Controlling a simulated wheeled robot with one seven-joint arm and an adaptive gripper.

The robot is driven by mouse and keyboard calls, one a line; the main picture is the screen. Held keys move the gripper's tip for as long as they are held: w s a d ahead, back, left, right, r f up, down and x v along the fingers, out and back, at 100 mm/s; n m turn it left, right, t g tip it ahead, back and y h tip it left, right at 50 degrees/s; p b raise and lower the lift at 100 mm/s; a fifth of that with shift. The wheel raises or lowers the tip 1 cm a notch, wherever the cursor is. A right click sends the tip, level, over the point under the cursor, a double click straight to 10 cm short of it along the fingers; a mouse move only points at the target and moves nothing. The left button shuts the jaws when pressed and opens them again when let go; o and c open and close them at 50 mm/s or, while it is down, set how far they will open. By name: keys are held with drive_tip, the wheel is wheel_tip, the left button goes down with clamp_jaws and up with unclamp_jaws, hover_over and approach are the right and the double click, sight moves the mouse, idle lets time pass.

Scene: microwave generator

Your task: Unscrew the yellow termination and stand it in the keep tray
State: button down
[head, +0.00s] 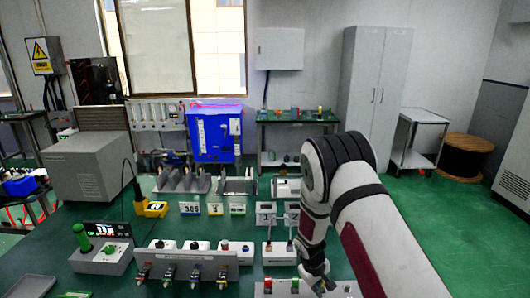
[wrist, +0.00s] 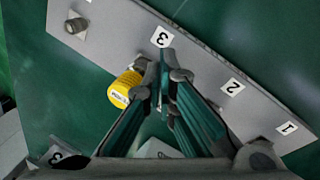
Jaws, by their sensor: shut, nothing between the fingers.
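The yellow termination (wrist: 124,88) is a short yellow cylinder with dark print. In the wrist view it is beside a metal connector at the edge of a grey plate (wrist: 205,65), close to the label 3. My gripper (wrist: 168,72) is shut and empty, its fingertips just right of the termination; I cannot tell whether they touch it. In the head view my gripper (head: 318,279) is low over the front right of the bench, and I cannot make out the termination there. A shallow grey tray (head: 30,288) lies at the front left; I cannot tell whether it is the keep tray.
A panel with several coloured connectors (head: 200,269) stands left of my gripper. A small panel with red and green parts (head: 281,288) is right beside it. A metal post (wrist: 76,25) rises from the plate. A grey box (head: 85,170) and yellow meter (head: 152,209) stand further back.

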drive_tip(key=shift+s, duration=0.1)
drive_tip(key=shift+s+a, duration=0.15)
drive_tip(key=shift+a, duration=0.1)
drive_tip(key=d+p+v, duration=0.1)
drive_tip(key=v, duration=0.4)
drive_tip(key=shift+w+r, duration=0.3)
drive_tip(key=shift+r, duration=0.25)
drive_tip(key=shift+r, duration=0.1)
drive_tip(key=s+d+r+m+t, duration=0.1)
drive_tip(key=s+r, duration=0.2)
drive_tip(key=r, duration=0.7)
drive_tip(key=s+d+r+m+y, duration=0.1)
drive_tip(key=s+r, duration=0.2)
drive_tip(key=r, duration=0.6)
drive_tip(key=s+d+r+m+t, duration=0.1)
drive_tip(key=s+r+m, duration=0.1)
drive_tip(key=r, duration=0.8)
drive_tip(key=s+r+m+t, duration=0.1)
drive_tip(key=s+r, duration=0.4)
drive_tip(key=s, duration=0.6)
drive_tip(key=s+r+m+t+y+b, duration=0.1)
drive_tip(key=s+r, duration=0.4)
drive_tip(key=s, duration=0.7)
drive_tip(key=shift+a+r, duration=0.2)
drive_tip(key=shift+a, duration=0.05)
